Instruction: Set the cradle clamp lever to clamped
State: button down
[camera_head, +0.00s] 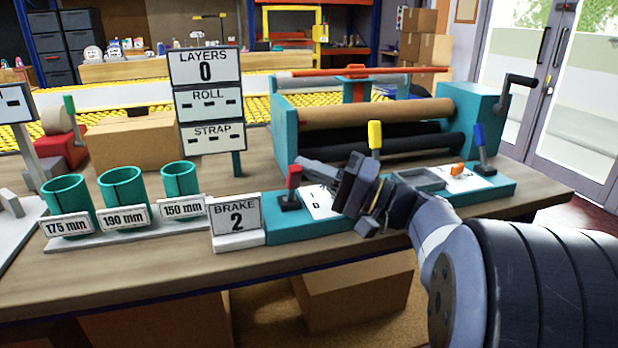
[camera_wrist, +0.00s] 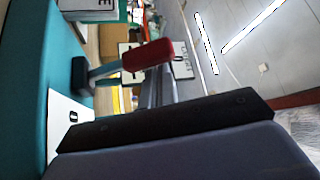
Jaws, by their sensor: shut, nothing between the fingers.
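Three levers stand on a teal panel (camera_head: 315,229) along the table's front: a red-handled one (camera_head: 293,186) at left, a yellow-handled one (camera_head: 375,138) in the middle and a blue-handled one (camera_head: 480,142) at right. No readable label tells which is the cradle clamp lever. My gripper (camera_head: 312,168) is shut and empty, its tips just right of and above the red handle. The wrist view shows the red handle (camera_wrist: 147,55) close to the fingers; contact cannot be told. My gripper hides part of the panel and the yellow lever's base.
Behind the panel is a teal cradle (camera_head: 287,123) with a brown roll (camera_head: 375,111) and a dark roll. A BRAKE 2 sign (camera_head: 236,217) stands left of the red lever, and green cups (camera_head: 122,188) farther left. A grey tray (camera_head: 420,180) lies right of my gripper.

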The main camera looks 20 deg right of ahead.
jog(key=shift+s+f, duration=0.15)
jog(key=shift+f, duration=0.05)
dwell(0.5)
jog(key=shift+f+b, duration=0.1)
jog(key=shift+b, duration=0.25)
